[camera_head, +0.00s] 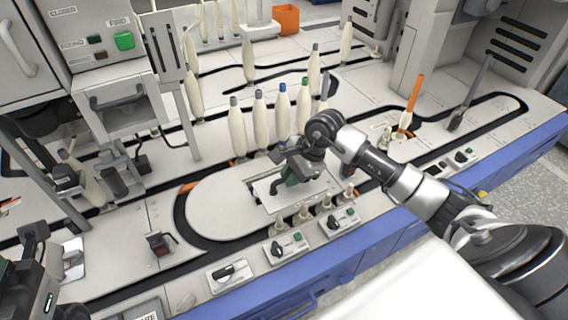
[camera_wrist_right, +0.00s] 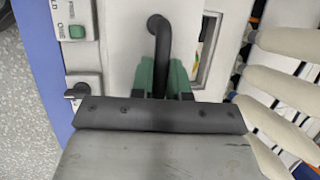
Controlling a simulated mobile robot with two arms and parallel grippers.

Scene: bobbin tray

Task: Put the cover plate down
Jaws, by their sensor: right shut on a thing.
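The cover plate (camera_head: 318,187) is a pale flat rectangle over the opening in the rounded end of the white machine deck. My right gripper (camera_head: 291,173) is above it, with its green fingers shut on the plate's dark handle. In the right wrist view, the gripper (camera_wrist_right: 163,78) grips the black bent handle (camera_wrist_right: 158,38) standing on the pale plate (camera_wrist_right: 128,45). A strip of the opening (camera_wrist_right: 205,45) shows beside the plate, with coloured parts inside. I cannot tell whether the plate touches the deck. Part of my left arm shows at lower left; its fingertips do not show.
Several cream bobbins (camera_head: 262,120) stand close behind the opening. Small cream pegs (camera_head: 303,214) and switch boxes (camera_head: 285,247) line the front. An orange stick (camera_head: 415,95) stands to the right. The rounded deck left of the plate (camera_head: 220,207) is clear.

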